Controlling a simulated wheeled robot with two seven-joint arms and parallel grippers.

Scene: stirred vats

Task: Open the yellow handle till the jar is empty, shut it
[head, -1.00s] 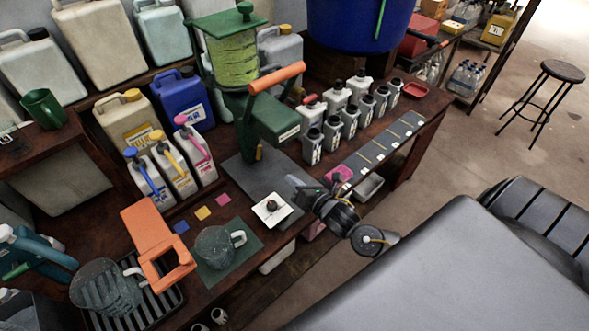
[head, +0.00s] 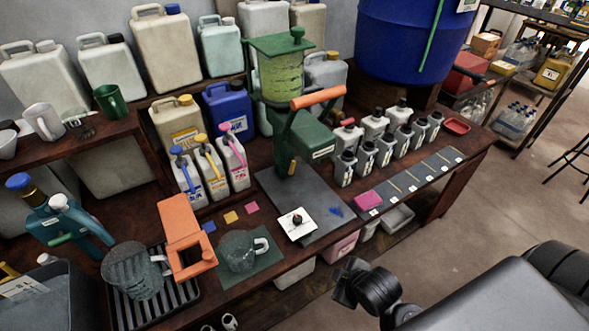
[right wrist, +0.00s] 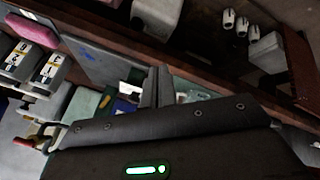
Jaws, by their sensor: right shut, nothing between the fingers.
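The green stand holds a clear jar (head: 280,78) with yellow-green streaked contents under a green lid. I cannot tell the exact level. A small yellow handle (head: 292,167) hangs low on the stand's front, above the dark grey slab (head: 275,190). A clear mug (head: 238,252) with a white handle stands on a green mat, left of the slab. My right gripper (right wrist: 155,86) is shut and empty, off the bench's front edge and well away from the yellow handle. My left gripper is not in view.
A white tile with a dark knob (head: 297,224) lies on the slab near a blue smear (head: 336,211). Small jugs (head: 210,165) with blue, yellow and pink tops stand left of the stand, grey bottles (head: 366,158) right. An orange bracket (head: 183,228) and clear pitcher (head: 135,270) are front left.

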